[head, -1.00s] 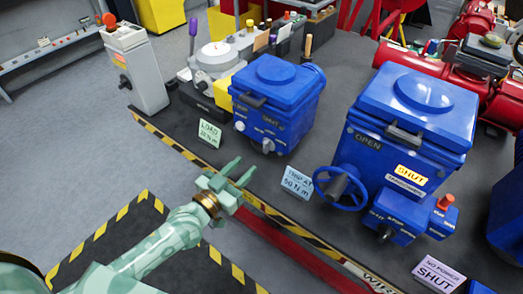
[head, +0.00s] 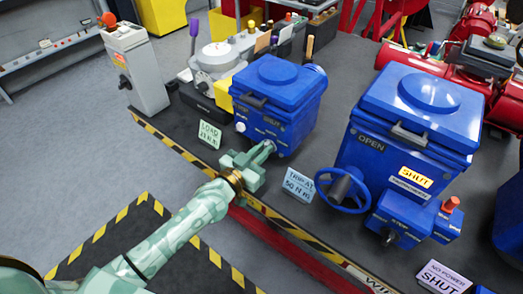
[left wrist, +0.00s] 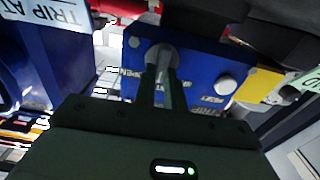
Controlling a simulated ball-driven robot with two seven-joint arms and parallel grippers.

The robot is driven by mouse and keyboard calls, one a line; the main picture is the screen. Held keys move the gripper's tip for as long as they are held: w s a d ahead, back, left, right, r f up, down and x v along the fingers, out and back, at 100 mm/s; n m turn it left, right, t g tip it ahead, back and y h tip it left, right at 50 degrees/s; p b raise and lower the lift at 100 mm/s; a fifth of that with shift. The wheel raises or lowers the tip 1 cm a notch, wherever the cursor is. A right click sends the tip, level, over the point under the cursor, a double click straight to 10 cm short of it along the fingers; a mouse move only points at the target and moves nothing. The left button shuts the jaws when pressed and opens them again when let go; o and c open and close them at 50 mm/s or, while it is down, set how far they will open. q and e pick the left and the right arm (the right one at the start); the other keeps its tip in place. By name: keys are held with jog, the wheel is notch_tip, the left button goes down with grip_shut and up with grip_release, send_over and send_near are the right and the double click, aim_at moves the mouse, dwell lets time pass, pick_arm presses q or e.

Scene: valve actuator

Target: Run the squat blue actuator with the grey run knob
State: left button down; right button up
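The squat blue actuator (head: 292,100) stands near the table edge, left of a larger blue actuator. Its blue front panel also shows in the left wrist view (left wrist: 200,68). The grey run knob (left wrist: 163,57) sits on that panel, between my left fingertips; in the head view my gripper largely hides it. My left gripper (head: 265,150) reaches the panel's lower front, its two fingers close together on either side of the knob. It looks shut on the knob. A pale round button (left wrist: 225,84) is beside it. My right gripper is not in view.
The larger blue actuator (head: 415,110) with a blue handwheel (head: 343,190) stands to the right. A TRIP AT card (head: 299,184) and a LOAD card (head: 210,134) flank my left gripper. A grey post with a red button (head: 138,65) stands left.

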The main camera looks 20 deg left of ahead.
pick_arm(q)
jog(key=shift+n, duration=0.3)
jog(key=n, duration=0.1)
jog(key=n+p, duration=0.1)
jog(key=n, duration=0.1)
jog(key=shift+a+n, duration=0.2)
jog(key=shift+n, duration=0.1)
jog(key=n, duration=0.2)
jog(key=n+p, duration=0.1)
jog(key=n, duration=0.1)
jog(key=shift+w+a+f+n, duration=0.15)
jog(key=shift+a+n, duration=0.05)
jog(key=shift+n, duration=0.1)
dwell(0.3)
jog(key=c, duration=1.5)
grip_release()
jog(key=shift+o, duration=0.2)
